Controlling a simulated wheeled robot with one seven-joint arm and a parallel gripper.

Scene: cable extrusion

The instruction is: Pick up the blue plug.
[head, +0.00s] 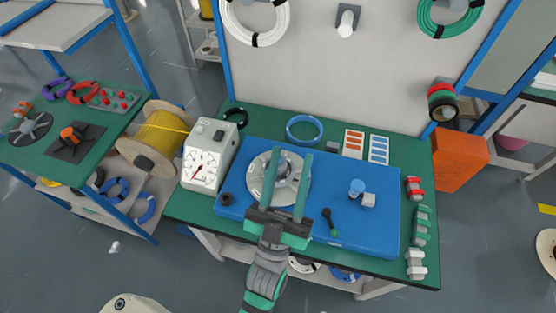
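The blue plug (357,187) is a small blue cylinder with a flat round top, on the right half of the blue mat (385,220). It stands beside a small pale block (368,200); I cannot tell whether they touch. My gripper (290,158) is to the left of the plug, above the round grey disc (258,168). Its two long green fingers are apart, and the plug is not between them. A metal hub on the disc shows between the fingers. My gripper hides part of the disc and of the mat's front edge.
A dark, green-tipped tool (330,222) lies between my gripper and the plug. A white dial gauge (207,155) stands at the left. A blue ring (304,129) and label cards (378,149) lie behind; several clamps (416,225) line the right edge.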

